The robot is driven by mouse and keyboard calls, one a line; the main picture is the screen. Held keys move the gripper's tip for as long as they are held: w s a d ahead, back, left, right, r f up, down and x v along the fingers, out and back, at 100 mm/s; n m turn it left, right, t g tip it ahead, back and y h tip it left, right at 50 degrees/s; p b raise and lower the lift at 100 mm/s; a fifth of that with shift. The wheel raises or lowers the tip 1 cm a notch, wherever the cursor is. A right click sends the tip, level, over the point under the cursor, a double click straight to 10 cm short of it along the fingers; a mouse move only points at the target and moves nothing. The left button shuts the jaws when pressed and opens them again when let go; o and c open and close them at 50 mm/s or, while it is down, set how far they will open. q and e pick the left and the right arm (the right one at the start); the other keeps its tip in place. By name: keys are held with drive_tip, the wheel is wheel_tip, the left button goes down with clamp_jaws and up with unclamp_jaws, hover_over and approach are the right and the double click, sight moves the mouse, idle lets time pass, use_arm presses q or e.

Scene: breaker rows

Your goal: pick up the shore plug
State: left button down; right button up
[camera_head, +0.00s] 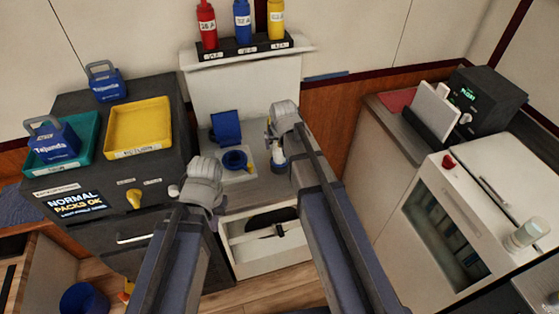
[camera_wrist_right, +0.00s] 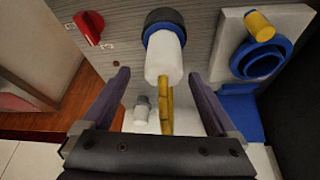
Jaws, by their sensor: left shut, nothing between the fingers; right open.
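What I take to be the shore plug (camera_wrist_right: 165,58) is a white cylinder with a blue collar and a dark round end. In the right wrist view it stands at the middle, beyond and between my right gripper's fingers (camera_wrist_right: 160,76). The fingers are open and apart from it. In the head view the plug (camera_head: 278,157) shows as a small white and blue shape just below my right gripper (camera_head: 275,132), partly hidden by the hand and arm. My left gripper (camera_head: 204,172) is shut and empty, left of the blue ring and beside the dark cabinet.
A blue ring (camera_head: 235,160) lies on the counter left of the plug; a yellow cylinder (camera_wrist_right: 260,26) is by it in the wrist view. A red knob (camera_wrist_right: 89,28) is at upper left there. Yellow and teal trays (camera_head: 140,127) stand on the dark cabinet; bottles (camera_head: 243,22) stand on a shelf.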

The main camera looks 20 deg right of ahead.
drive_tip(key=shift+s+b+x, duration=0.15)
drive_tip(key=shift+b+x, duration=0.9)
drive_tip(key=shift+x, duration=0.15)
drive_tip(key=shift+s+b+x, duration=0.15)
drive_tip(key=shift+b+x, duration=0.9)
drive_tip(key=shift+x, duration=0.15)
drive_tip(key=shift+w+a+f+b, duration=0.15)
drive_tip(key=shift+w+f+b, duration=0.05)
drive_tip(key=shift+f+b, duration=0.25)
drive_tip(key=shift+c, duration=0.5)
clamp_jaws()
